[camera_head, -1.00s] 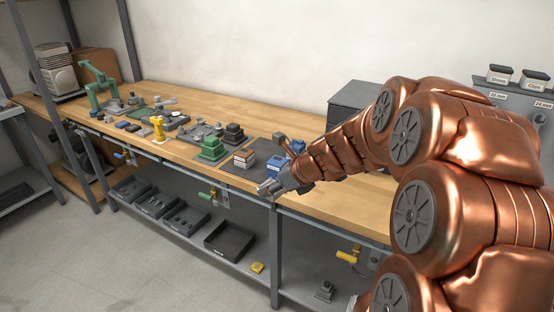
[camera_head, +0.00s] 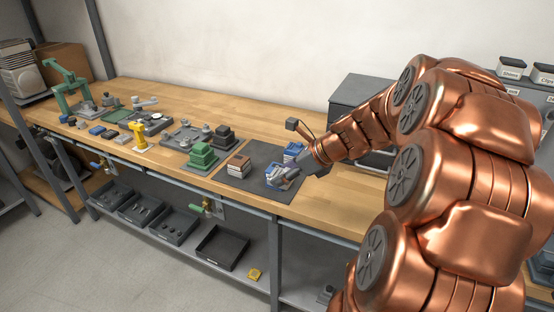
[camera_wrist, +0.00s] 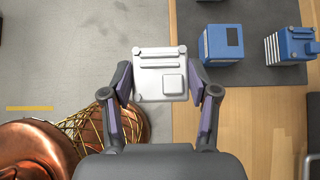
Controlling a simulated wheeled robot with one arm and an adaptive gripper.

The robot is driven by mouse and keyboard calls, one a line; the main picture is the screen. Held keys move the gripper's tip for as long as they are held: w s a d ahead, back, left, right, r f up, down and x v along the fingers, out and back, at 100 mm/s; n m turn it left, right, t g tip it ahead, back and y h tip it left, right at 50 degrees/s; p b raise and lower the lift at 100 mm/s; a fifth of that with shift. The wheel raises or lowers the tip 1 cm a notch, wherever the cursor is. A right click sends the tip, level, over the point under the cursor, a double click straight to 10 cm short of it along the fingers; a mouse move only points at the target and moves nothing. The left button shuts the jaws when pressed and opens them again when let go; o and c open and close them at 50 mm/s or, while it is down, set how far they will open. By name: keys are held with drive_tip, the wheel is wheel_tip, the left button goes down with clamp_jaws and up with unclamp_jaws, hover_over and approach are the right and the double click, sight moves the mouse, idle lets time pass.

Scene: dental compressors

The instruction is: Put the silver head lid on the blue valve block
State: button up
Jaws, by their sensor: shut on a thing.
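My gripper (camera_wrist: 162,84) is shut on the silver head lid (camera_wrist: 158,66), with one finger at each side of it in the wrist view. The lid is a pale, square plate with raised bars and a square boss. A blue block with a dark patch on top (camera_wrist: 221,42) stands to the right of the lid, apart from it. A second blue block with pale fins (camera_wrist: 286,44) stands farther right. I cannot tell for sure which is the valve block. In the head view my gripper (camera_head: 292,177) is at the blue parts and partly hides them.
The blue blocks stand on a dark mat (camera_head: 252,158) near the front edge of the wooden bench (camera_head: 330,205). A brown-and-white stack (camera_head: 238,166) and a green stepped part (camera_head: 202,156) stand to the left. A grey cabinet (camera_head: 350,98) stands behind. The bench front right is clear.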

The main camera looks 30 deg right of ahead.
drive_tip(key=w+d, duration=0.2)
drive_tip(key=w, duration=0.1)
drive_tip(key=w+d+p, duration=0.1)
drive_tip(key=w+d, duration=0.1)
drive_tip(key=w, duration=0.2)
drive_tip(key=w+d+f+p, duration=0.1)
drive_tip(key=w, duration=0.2)
drive_tip(key=shift+w+d, duration=0.25)
drive_tip(key=shift+d, duration=0.15)
drive_tip(key=shift+w+f, duration=0.15)
drive_tip(key=shift+f, duration=1.7)
drive_tip(key=shift+f+p, duration=0.15)
drive_tip(key=shift+p, duration=0.15)
drive_tip(key=o, duration=1.3)
drive_tip(key=shift+c, duration=0.2)
